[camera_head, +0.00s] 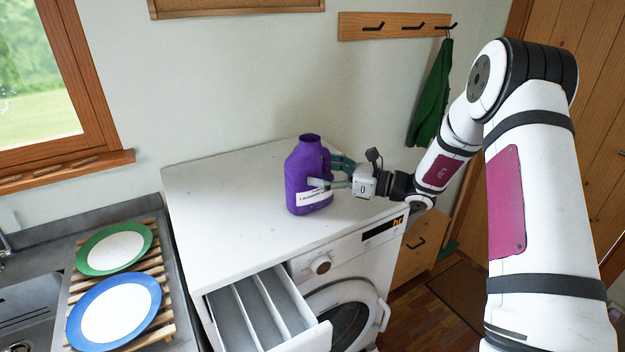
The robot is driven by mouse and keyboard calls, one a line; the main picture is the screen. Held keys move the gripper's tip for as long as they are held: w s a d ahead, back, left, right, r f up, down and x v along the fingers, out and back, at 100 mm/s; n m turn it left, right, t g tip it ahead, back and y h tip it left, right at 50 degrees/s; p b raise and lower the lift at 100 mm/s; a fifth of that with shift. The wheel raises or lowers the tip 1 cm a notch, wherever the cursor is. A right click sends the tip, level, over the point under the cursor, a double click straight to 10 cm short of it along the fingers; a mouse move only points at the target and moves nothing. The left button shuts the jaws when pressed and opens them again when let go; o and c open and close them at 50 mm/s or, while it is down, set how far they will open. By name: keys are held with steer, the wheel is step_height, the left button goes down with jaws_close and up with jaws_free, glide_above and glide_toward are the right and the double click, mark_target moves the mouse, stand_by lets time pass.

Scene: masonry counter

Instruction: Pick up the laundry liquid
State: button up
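The laundry liquid (303,172) is a purple jug with a white label, standing upright on the white top of the washing machine (221,205). My gripper (325,173) comes in from the right at the jug's handle side. One finger lies across the front of the jug near the label, and the other reaches toward its back right side. The fingers are spread apart with part of the jug between them. I cannot tell whether they touch it.
The machine's detergent drawer (262,312) is pulled out at the front. A green-rimmed plate (113,249) and a blue-rimmed plate (113,308) lie on a wooden rack at left. A green cloth (431,95) hangs from the hook rail (392,27). The machine top left of the jug is clear.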

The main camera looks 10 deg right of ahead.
steer(key=shift+s+a+f, duration=0.1)
steer(key=shift+f, duration=0.15)
jaws_close()
steer(key=shift+r, duration=0.15)
steer(key=shift+r, duration=0.1)
